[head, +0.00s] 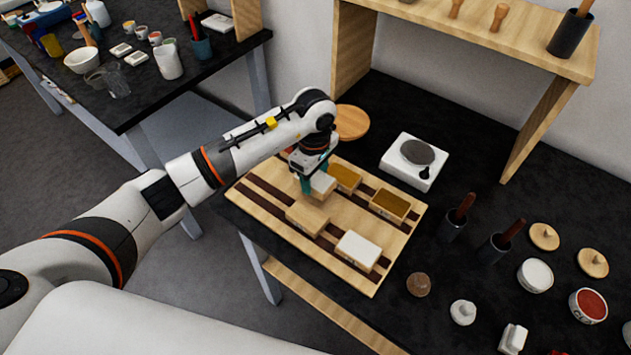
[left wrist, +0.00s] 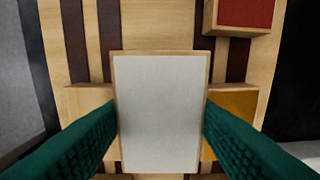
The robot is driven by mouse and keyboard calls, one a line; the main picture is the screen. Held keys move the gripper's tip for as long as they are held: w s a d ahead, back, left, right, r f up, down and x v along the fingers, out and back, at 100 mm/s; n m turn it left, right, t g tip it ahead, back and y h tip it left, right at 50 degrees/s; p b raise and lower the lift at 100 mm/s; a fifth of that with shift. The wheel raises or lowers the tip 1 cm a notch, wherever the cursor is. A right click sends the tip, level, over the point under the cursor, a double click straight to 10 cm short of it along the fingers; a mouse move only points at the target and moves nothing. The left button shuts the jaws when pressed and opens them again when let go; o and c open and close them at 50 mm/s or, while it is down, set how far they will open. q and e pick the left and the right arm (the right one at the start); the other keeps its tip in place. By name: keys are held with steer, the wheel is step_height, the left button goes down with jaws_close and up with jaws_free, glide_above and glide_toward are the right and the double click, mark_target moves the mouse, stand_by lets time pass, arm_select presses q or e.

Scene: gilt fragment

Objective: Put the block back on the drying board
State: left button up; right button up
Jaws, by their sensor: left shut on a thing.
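My left gripper (head: 317,180) is shut on a white-topped wooden block (left wrist: 158,112); its green fingers press both long sides. My right gripper is out of view.
A round wooden disc (head: 351,122) and a white device with a grey plate (head: 413,160) stand behind the board. Dark cups with handles (head: 454,222), lids and small jars crowd the right. A wooden shelf (head: 480,40) spans the back. Black tabletop behind the device is clear.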

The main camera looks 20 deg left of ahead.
mark_target(315, 177)
arm_select(q)
step_height(315, 177, down, 3)
steer(key=shift+w+f+p, duration=0.15)
steer(key=shift+f+p, duration=0.05)
steer(key=shift+p, duration=0.25)
steer(key=shift+f, duration=0.3)
steer(key=o, duration=0.6)
steer(key=shift+o, duration=0.5)
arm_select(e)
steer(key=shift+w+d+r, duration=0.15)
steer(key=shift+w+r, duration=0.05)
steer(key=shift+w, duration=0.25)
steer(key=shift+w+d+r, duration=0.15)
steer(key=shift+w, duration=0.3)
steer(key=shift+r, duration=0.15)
